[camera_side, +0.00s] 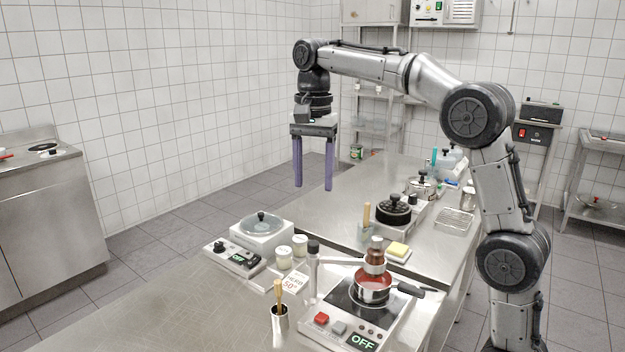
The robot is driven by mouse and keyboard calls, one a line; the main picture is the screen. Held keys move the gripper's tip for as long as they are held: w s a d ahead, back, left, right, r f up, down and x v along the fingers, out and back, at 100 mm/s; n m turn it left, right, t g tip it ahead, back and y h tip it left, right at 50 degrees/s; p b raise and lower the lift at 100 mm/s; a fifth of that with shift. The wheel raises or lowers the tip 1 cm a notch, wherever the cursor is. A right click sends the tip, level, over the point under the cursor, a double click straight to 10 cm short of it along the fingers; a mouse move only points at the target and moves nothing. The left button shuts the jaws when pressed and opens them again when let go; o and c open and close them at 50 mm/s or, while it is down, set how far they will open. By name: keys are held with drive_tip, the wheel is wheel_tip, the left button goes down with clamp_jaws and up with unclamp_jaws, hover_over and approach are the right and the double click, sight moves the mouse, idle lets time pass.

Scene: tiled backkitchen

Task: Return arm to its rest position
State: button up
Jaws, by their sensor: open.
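My gripper (313,178) hangs from the arm, pointing straight down, with its two purple fingers spread apart. It is open and nothing is between the fingers. It is high above the steel work table (190,310), clear of everything on it. My arm is raised, bent at the elbow, and reaches left from its base at the right.
A steel cabinet (50,225) is at left.

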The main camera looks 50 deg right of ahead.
drive_tip(key=s+a+r+n+t, duration=0.1)
drive_tip(key=s+a+r, duration=0.1)
drive_tip(key=s, duration=0.5)
drive_tip(key=s+a+r+n+t, duration=0.1)
drive_tip(key=s+a+r+n, duration=0.1)
drive_tip(key=s, duration=0.5)
drive_tip(key=s+a+f+n+t, duration=0.1)
drive_tip(key=s+f+n, duration=0.4)
drive_tip(key=f, duration=0.3)
drive_tip(key=s+a+f+n+t, duration=0.1)
drive_tip(key=s+f+n+t, duration=0.1)
drive_tip(key=s+f+n, duration=0.3)
wheel_tip(320, 180, down, 3)
drive_tip(key=shift+r+n+t, duration=0.15)
drive_tip(key=shift+n+t, duration=0.15)
drive_tip(key=shift+n, duration=0.5)
